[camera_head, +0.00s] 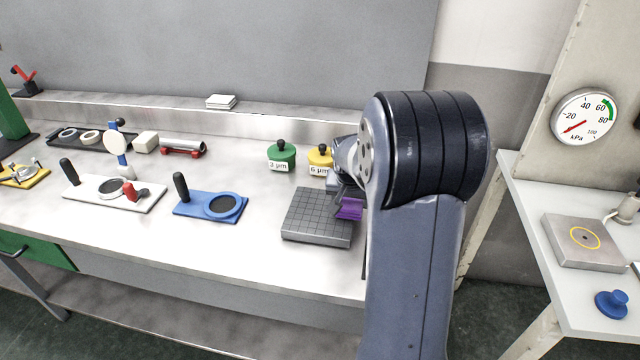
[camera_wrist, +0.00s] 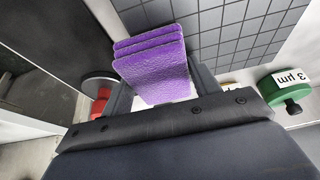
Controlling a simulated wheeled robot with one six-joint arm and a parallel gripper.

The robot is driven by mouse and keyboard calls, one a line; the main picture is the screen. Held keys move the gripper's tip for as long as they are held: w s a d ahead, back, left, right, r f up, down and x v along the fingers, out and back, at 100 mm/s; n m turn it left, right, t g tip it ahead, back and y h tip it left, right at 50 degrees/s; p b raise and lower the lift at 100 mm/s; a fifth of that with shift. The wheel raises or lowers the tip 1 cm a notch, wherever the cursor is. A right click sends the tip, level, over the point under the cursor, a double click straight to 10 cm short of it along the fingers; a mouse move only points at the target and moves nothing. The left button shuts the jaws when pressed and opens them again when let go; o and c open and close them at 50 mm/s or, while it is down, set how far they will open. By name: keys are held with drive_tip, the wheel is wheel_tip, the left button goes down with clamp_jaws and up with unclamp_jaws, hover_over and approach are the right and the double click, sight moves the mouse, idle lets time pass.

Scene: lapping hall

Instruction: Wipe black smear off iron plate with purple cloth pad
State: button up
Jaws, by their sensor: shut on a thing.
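The iron plate (camera_head: 312,221) is a grey block with a grid of grooves on top, near the bench's front edge in the head view. It also shows in the wrist view (camera_wrist: 225,28), where its visible part looks clean. I see no black smear on the part in view; my arm and the pad may hide some of it. The purple cloth pad (camera_head: 350,209) is at the plate's right side. My gripper (camera_wrist: 150,85) is shut on the purple pad (camera_wrist: 152,68), which has several layers. I cannot tell whether the pad touches the plate.
A green jar marked 3 µm (camera_head: 281,157) and a yellow jar marked 6 µm (camera_head: 319,160) stand behind the plate. A blue board with a black-handled ring (camera_head: 211,205) lies left of it. The bench front between is clear. A side table (camera_head: 560,285) stands right.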

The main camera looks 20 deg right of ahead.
wheel_tip(320, 180, up, 3)
drive_tip(key=shift+w+f+p, duration=0.1)
drive_tip(key=shift+f+p, duration=0.1)
drive_tip(key=shift+p, duration=0.1)
drive_tip(key=shift+a+r, duration=0.2)
drive_tip(key=shift+r+p, duration=2.05)
drive_tip(key=shift+r, duration=0.5)
drive_tip(key=shift+f, duration=0.1)
